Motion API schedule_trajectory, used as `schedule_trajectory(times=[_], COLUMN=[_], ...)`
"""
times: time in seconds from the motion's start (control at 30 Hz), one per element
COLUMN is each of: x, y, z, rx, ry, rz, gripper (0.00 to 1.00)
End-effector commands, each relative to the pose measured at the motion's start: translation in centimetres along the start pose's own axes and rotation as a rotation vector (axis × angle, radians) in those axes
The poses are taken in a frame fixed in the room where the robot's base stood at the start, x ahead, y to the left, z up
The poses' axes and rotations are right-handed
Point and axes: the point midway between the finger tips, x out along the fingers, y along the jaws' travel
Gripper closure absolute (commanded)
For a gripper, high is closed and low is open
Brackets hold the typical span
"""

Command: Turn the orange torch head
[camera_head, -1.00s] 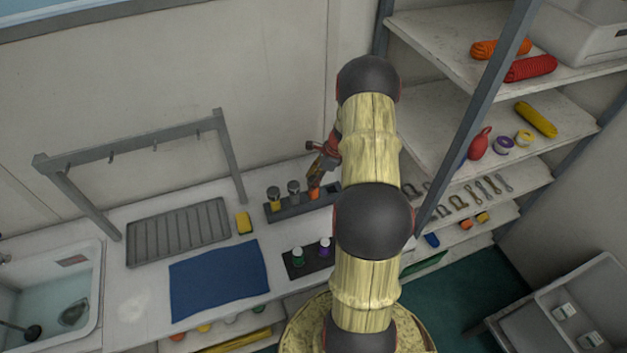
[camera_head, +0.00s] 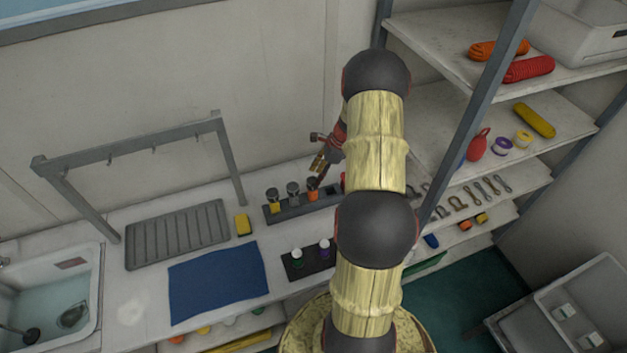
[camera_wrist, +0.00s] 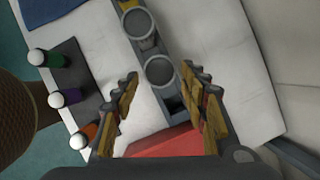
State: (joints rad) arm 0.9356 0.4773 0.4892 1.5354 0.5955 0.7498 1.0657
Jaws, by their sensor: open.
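The orange torch (camera_head: 312,195) stands upright in a dark grey rack on the bench, its grey head on top. In the wrist view the nearest round grey head (camera_wrist: 159,70) appears to be this torch's, seen from above; its orange body is hidden there. My gripper (camera_head: 319,160) is open and empty, just above and behind the torch in the head view. In the wrist view its fingers (camera_wrist: 160,98) are spread wide, with the head a little beyond the space between them, not gripped.
A grey-topped torch (camera_head: 293,194) and a yellow torch (camera_head: 273,202) share the rack. Bottles with white caps, green (camera_head: 297,257), purple (camera_head: 325,250) and orange (camera_wrist: 88,131), stand in front. A red block (camera_wrist: 165,142) lies near the rack's end. Shelf posts rise right of my arm.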

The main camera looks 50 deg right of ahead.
Motion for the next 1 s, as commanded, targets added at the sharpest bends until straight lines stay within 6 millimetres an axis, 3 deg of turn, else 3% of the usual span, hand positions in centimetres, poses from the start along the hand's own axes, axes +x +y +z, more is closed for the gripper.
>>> schedule_trajectory(times=[0.2,0.4,0.83,1.0], x=[-4.5,-6.7,-7.2,-6.2], y=[-0.1,-0.1,0.0,0.3], z=[0.0,-0.1,0.1,3.0], rx=[0.000,0.001,-0.001,-0.048], ry=[0.000,0.000,0.000,0.000], rz=[-0.004,-0.002,0.000,0.022], gripper=[0.56,0.56,0.53,0.46])
